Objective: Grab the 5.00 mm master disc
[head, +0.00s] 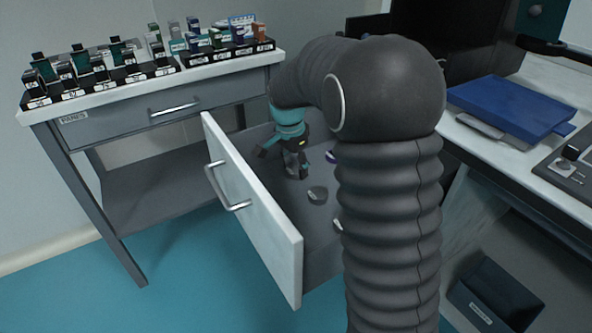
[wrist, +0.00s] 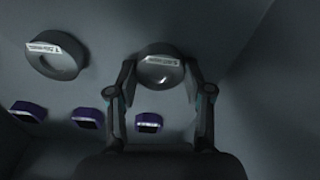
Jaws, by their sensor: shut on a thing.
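In the wrist view my gripper (wrist: 160,75) has its two fingers on either side of a dark grey ring-shaped disc (wrist: 156,50) and is shut on it. The disc has a white label whose print is too small to read, so I cannot tell its size. In the head view my gripper (head: 298,166) reaches down into an open drawer (head: 250,203). A second grey disc with a white label (wrist: 54,57) lies to the left in the wrist view, apart from my gripper.
Several purple pieces lie in the drawer, one just below the held disc (wrist: 149,123). The drawer walls stand around my gripper. A side table (head: 120,85) with labelled racks is at the left, a bench with a blue case (head: 510,105) at the right.

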